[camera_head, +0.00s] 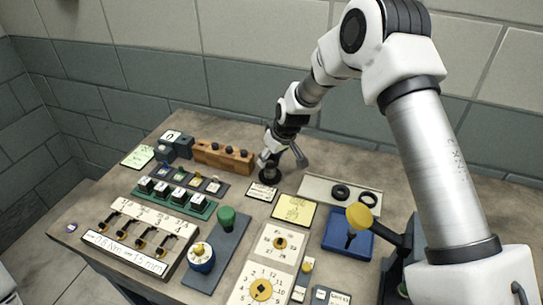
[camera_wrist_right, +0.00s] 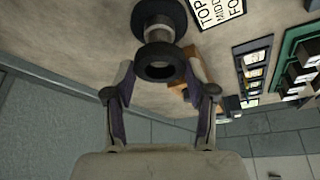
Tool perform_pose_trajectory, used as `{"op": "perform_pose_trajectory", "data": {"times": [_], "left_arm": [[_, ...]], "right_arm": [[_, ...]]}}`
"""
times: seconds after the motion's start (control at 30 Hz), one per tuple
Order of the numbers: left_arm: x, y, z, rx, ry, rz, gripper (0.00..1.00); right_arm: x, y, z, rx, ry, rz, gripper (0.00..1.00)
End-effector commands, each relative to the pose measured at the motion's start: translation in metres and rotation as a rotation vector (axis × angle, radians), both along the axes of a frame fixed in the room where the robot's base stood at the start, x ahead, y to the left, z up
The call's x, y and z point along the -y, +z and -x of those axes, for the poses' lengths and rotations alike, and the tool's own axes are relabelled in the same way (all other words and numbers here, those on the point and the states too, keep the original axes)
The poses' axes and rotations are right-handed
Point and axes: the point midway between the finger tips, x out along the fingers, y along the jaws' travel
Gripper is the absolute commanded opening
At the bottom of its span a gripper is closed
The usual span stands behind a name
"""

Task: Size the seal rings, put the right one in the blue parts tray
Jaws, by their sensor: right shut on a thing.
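My right gripper (camera_head: 282,157) is low over the back middle of the table, beside a dark round post (camera_head: 270,175). In the right wrist view, its fingers (camera_wrist_right: 160,72) are shut on a dark seal ring (camera_wrist_right: 158,50). The spool-like post (camera_wrist_right: 158,12) is just beyond the ring; I cannot tell whether they touch. Two more dark rings, one (camera_head: 340,192) and another (camera_head: 369,198), lie on a cream tray (camera_head: 313,187) to the right. My left gripper is out of view.
A yellow knob (camera_head: 359,216) stands on a dark arm near the blue tray. A wooden block with dark pegs (camera_head: 222,157), green button box (camera_head: 172,195), switch panel (camera_head: 130,238) and dial panels (camera_head: 262,289) crowd the table. A wall rises behind.

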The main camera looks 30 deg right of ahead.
Motion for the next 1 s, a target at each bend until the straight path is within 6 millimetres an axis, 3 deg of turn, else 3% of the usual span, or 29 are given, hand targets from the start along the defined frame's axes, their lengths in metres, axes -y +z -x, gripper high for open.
{"op": "perform_pose_trajectory", "data": {"times": [0.37, 0.4, 0.43, 0.47, 0.67, 0.7, 0.73, 0.77, 1.0], "left_arm": [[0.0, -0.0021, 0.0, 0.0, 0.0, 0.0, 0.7], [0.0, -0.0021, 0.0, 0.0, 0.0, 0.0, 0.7], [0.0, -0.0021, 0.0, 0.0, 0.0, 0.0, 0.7], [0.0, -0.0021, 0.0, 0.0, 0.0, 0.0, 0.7], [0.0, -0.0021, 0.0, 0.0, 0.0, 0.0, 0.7], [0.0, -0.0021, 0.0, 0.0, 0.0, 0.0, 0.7], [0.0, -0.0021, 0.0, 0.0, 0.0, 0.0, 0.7], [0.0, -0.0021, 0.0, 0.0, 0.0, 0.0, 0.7], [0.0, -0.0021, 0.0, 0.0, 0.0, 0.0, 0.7]], "right_arm": [[0.0, -0.0026, -0.0001, 0.0, 0.0, 0.0, 0.32], [0.0, -0.0026, -0.0001, 0.0, 0.0, 0.0, 0.7], [0.0, -0.0026, -0.0001, 0.0, 0.0, 0.0, 0.8], [0.0, -0.0026, -0.0001, 0.0, 0.0, 0.0, 0.85], [0.0, -0.0026, -0.0001, 0.0, 0.0, 0.0, 0.85], [-0.0001, -0.0026, 0.0, 0.0, 0.0, 0.0, 0.88], [-0.0001, -0.0026, 0.0, 0.0, 0.0, 0.0, 0.99], [-0.0001, -0.0026, 0.0, 0.0, 0.0, 0.0, 1.0], [0.0, -0.0026, 0.0, 0.0, 0.0, 0.0, 1.0]]}}
